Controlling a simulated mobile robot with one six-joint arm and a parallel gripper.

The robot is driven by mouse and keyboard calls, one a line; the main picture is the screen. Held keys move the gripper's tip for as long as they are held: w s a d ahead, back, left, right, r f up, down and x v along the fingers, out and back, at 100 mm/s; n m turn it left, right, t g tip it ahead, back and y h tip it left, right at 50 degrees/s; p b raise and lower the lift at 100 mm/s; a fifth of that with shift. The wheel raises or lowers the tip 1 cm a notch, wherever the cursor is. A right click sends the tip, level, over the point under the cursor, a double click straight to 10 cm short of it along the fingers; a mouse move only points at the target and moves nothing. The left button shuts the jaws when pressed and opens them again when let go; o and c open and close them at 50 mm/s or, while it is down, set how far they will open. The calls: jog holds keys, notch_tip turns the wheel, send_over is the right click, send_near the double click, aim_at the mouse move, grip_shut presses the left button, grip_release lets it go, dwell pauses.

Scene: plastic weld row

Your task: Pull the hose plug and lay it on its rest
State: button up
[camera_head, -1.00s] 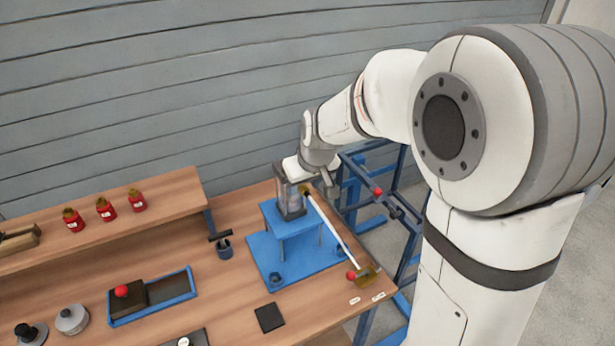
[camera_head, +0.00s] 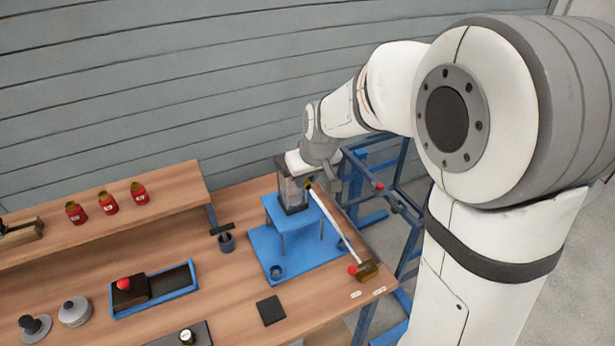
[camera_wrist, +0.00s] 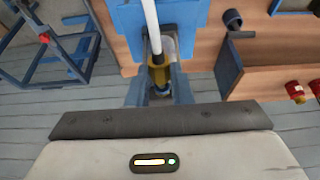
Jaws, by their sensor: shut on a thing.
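The brass-coloured hose plug (camera_wrist: 160,74) sits between the two fingers of my gripper (camera_wrist: 159,88) in the wrist view, and the fingers are shut on it. In the head view the plug (camera_head: 306,186) shows at the front of a clear-sided, dark-framed unit (camera_head: 291,191) on a raised blue stand (camera_head: 279,220). A white hose (camera_head: 331,217) runs from it down to a brass-coloured block with a red knob (camera_head: 352,270) near the bench's right edge. My gripper's fingertips are partly hidden in the head view. I cannot tell whether the plug is still seated. I cannot clearly make out its rest.
A small blue cup (camera_head: 277,271) stands on the blue base plate. A dark square pad (camera_head: 271,310) lies in front. Red jars (camera_head: 108,201) stand on a shelf. A blue frame (camera_head: 372,216) stands right.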

jog(key=shift+s, duration=0.1)
grip_shut()
jog(key=shift+s+d+b, duration=0.25)
jog(key=shift+s+d, duration=0.05)
jog(key=shift+s, duration=0.4)
jog(key=shift+s+d+b, duration=0.25)
jog(key=shift+s+d, duration=0.1)
jog(key=shift+s, duration=0.35)
jog(key=shift+s+d+b, duration=0.25)
jog(key=shift+s+d, duration=0.05)
jog(key=shift+s, duration=0.4)
jog(key=shift+s, duration=0.1)
